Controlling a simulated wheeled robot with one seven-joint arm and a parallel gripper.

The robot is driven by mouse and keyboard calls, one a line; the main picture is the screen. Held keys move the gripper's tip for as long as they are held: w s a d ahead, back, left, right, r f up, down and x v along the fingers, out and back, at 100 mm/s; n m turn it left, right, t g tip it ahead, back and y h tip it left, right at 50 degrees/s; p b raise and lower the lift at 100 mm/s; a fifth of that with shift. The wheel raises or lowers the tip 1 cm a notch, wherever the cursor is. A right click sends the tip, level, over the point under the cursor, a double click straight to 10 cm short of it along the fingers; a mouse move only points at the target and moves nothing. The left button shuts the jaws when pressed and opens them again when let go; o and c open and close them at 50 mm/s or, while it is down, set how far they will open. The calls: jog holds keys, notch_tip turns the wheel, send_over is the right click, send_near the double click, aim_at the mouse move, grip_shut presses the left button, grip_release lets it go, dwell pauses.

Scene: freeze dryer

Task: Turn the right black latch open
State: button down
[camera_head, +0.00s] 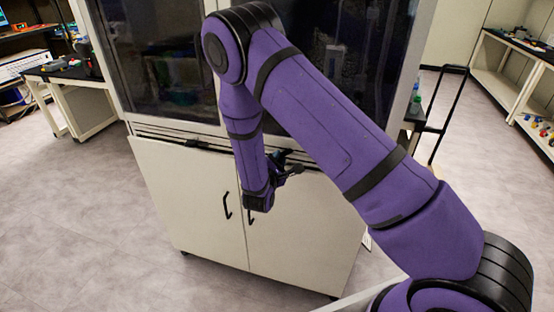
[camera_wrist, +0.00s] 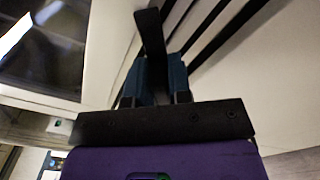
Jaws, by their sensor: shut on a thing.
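The right black latch (camera_wrist: 150,32) shows in the wrist view as a black bar rising from between my gripper's teal fingers. My gripper (camera_wrist: 156,75) is shut on it, with the fingers closed around its lower part. In the head view my gripper (camera_head: 280,163) is at the ledge below the right dark window of the white freeze dryer (camera_head: 188,190). The arm and wrist hide much of the latch there, so its exact angle is hard to tell.
Two lower cabinet doors have black handles, the left one (camera_head: 227,205) in clear view. Another black latch (camera_head: 200,144) lies along the ledge at the left. A black cart frame (camera_head: 447,115) stands to the right. The floor in front is clear.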

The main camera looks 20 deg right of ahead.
jog(key=m, duration=0.3)
jog(key=shift+s+d+f+m, duration=0.1)
jog(key=shift+f+m, duration=0.1)
jog(key=shift+m, duration=0.1)
jog(key=shift+f+m, duration=0.2)
jog(key=shift+m, duration=1.8)
jog(key=c, duration=1.1)
grip_release()
jog(key=v, duration=1.1)
